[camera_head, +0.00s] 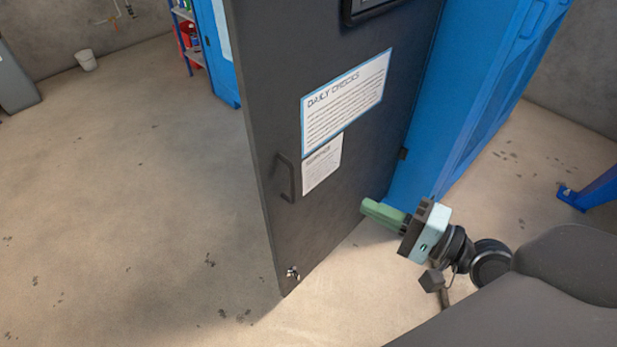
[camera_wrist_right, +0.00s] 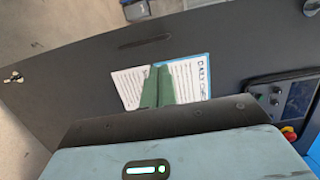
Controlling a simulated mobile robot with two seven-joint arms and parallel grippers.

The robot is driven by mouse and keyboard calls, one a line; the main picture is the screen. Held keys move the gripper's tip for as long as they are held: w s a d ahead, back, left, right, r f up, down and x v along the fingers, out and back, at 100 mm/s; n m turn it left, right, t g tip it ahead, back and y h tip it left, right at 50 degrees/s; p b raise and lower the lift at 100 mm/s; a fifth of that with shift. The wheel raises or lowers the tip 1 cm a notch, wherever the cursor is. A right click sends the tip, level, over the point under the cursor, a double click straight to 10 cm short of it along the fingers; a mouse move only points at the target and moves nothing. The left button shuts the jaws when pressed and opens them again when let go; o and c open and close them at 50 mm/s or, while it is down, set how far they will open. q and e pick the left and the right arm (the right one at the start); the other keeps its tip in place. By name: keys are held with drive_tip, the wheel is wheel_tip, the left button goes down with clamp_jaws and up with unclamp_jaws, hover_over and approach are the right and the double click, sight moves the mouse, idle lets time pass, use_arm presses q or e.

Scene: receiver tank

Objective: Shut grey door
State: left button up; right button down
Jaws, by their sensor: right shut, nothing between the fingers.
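The grey door (camera_head: 345,175) stands open, swung out from the blue cabinet (camera_head: 440,110) on its hinge side at the right. It has a dark handle (camera_head: 284,177) near its left edge, a keyed lock (camera_head: 292,272) low down and papers (camera_head: 345,103) fixed on its face. My right gripper (camera_head: 366,208), with green fingers, is shut and empty in front of the door's lower right part. Whether it touches the door I cannot tell. In the right wrist view the green fingers (camera_wrist_right: 158,88) point at the door (camera_wrist_right: 90,75) over the papers. My left gripper is not in view.
A wide stretch of concrete floor (camera_head: 130,190) is clear to the left of the door. A white bucket (camera_head: 86,61) and shelves with a red item (camera_head: 187,35) stand at the back. A blue leg (camera_head: 592,190) is at the far right.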

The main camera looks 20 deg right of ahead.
drive_tip(key=p+x, duration=0.5)
drive_tip(key=x, duration=0.8)
drive_tip(key=shift+w+a+p, duration=0.25)
drive_tip(key=shift+p, duration=0.15)
